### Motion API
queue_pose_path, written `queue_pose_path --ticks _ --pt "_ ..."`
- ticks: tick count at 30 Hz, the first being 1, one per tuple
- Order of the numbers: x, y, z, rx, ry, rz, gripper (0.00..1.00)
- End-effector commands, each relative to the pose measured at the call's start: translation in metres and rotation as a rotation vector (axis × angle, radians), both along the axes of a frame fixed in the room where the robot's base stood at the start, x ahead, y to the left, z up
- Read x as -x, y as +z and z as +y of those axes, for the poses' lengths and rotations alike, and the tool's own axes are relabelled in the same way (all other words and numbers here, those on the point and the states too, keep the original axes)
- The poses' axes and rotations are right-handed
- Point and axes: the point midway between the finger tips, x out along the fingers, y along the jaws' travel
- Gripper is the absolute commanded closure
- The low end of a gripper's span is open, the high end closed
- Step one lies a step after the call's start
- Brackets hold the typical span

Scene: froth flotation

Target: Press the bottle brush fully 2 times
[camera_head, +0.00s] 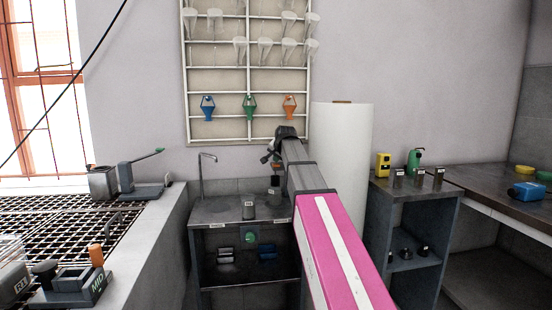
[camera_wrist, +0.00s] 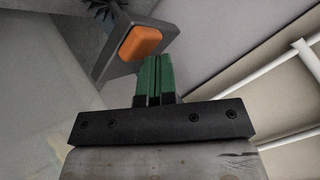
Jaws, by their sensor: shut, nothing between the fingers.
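In the wrist view, a grey block with an orange button (camera_wrist: 141,41) lies just beyond my gripper (camera_wrist: 154,60). A black, bristly piece (camera_wrist: 97,8), which looks like the brush, is cut off by the top edge behind that block. My gripper's green fingers are shut together and empty, with their tips close to the button's lower right side. I cannot tell whether they touch it, or whether the button is pushed in. In the head view, my gripper (camera_head: 270,157) is small and dark above the sink bench, with a small dark device (camera_head: 274,181) just below it.
The sink bench (camera_head: 215,210) holds a tap (camera_head: 203,170) and a grey container (camera_head: 249,208). A drying rack (camera_head: 215,80) with glassware hangs on the wall behind. A white cylinder (camera_head: 342,150) stands close to the right of my arm. A shelf cabinet (camera_head: 408,195) stands farther right.

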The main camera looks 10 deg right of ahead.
Motion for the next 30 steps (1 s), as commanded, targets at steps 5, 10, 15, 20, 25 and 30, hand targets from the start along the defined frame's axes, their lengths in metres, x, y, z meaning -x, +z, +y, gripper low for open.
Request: queue_pose_path --ticks 5,10,15,20,25,30 --pt "0.000 -0.002 0.000 0.000 0.000 0.001 1.00" --pt "0.000 -0.004 0.000 0.000 0.000 0.001 1.00" --pt "0.000 -0.006 0.000 0.000 0.000 0.001 1.00" --pt "0.000 -0.008 0.000 0.000 0.000 0.001 1.00" --pt "0.000 -0.010 0.000 0.000 0.000 0.001 1.00" --pt "0.000 -0.011 0.000 0.000 0.000 0.001 1.00"
